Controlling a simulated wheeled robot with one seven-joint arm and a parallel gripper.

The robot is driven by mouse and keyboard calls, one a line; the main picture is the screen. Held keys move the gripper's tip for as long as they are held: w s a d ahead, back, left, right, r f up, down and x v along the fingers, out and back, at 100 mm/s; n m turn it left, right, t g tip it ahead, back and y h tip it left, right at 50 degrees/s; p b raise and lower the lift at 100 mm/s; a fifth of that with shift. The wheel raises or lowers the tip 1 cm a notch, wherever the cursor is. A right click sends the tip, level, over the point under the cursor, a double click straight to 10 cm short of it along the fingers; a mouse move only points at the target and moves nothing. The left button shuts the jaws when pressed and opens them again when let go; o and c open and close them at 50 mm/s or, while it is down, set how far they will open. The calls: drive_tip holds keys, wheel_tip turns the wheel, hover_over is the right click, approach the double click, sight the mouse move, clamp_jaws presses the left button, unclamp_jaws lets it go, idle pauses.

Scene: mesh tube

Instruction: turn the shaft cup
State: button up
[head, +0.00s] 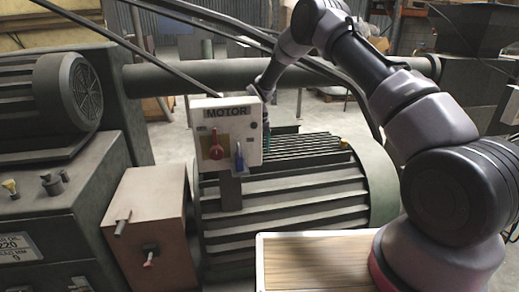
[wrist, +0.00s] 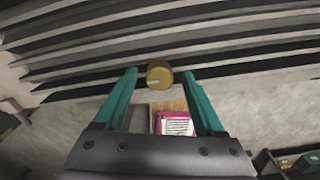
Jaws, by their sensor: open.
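A round, brass-yellow cup (wrist: 160,75) with a pale mark on its face shows in the wrist view, in front of dark motor ribs. My gripper (wrist: 160,78) is open, with one teal finger on each side of the cup and a gap on both sides. In the head view my gripper (head: 266,145) is mostly hidden behind the white MOTOR panel, with a bit of teal showing. The cup between the fingers is hidden there. A small yellowish fitting (head: 344,143) sits on the right of the ribbed motor (head: 300,195); I cannot tell whether it is the same cup.
The white MOTOR panel (head: 240,112), with a red knob (head: 216,151) and a blue lever (head: 239,162), stands close before my gripper. A brown box (head: 150,215) and a larger machine (head: 60,160) are at the left. A pipe (head: 180,78) runs behind.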

drive_tip(key=shift+f, duration=0.3)
clamp_jaws()
